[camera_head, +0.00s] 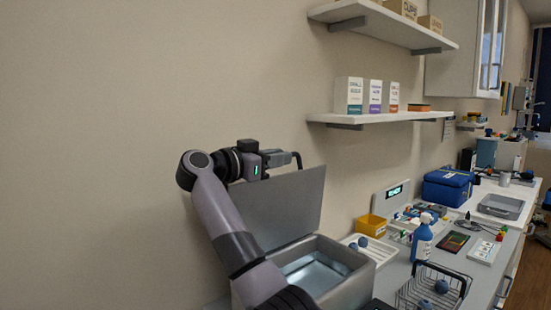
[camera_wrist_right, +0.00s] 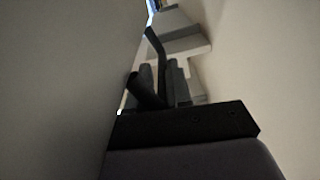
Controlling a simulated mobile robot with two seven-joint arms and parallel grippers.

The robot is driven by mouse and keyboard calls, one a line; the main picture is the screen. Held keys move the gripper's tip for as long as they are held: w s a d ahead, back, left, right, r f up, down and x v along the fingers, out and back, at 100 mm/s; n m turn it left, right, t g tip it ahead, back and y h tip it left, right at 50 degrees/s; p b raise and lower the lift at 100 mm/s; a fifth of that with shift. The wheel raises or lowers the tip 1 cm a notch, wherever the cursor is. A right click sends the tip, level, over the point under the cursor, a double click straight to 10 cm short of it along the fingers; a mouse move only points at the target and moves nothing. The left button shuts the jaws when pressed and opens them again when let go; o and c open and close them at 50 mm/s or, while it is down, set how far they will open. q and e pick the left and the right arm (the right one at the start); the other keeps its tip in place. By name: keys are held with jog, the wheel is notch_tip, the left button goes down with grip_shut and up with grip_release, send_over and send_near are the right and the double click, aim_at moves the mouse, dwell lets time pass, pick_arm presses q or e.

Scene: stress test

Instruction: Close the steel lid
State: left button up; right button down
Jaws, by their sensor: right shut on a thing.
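The steel lid (camera_head: 285,205) stands raised, tilted back from the open steel box (camera_head: 345,290), whose inside shows bright and empty-looking. My right gripper (camera_head: 290,159) is behind the lid's top edge, on the wall side. It is shut on a dark bent bar (camera_wrist_right: 154,42) that looks like the lid's handle; the exact contact is partly hidden. In the right wrist view the lid (camera_wrist_right: 50,80) fills the left side and my gripper fingers (camera_wrist_right: 160,85) show dark beside it. My left gripper is not in view.
The wall (camera_head: 120,120) is close behind the lid. Shelves (camera_head: 370,119) hang at the upper right. Right of the box are a white tray (camera_head: 380,250), yellow bin (camera_head: 370,225), spray bottle (camera_head: 421,240) and wire basket (camera_head: 455,275).

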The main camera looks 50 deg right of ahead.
jog(key=s+f+m+b, duration=0.2)
jog(key=s+m, duration=0.1)
jog(key=s, duration=0.3)
jog(key=s+a+f+m+b, duration=0.1)
jog(key=s+f+m+b, duration=0.1)
jog(key=s+m, duration=0.2)
jog(key=shift+s+a+f+b, duration=0.2)
jog(key=shift+s+b, duration=0.1)
jog(key=shift+s, duration=1)
jog(key=c, duration=1.2)
grip_release()
jog(key=shift+o, duration=0.2)
jog(key=a, duration=0.7)
jog(key=shift+w+b, duration=0.35)
jog(key=shift+w, duration=0.05)
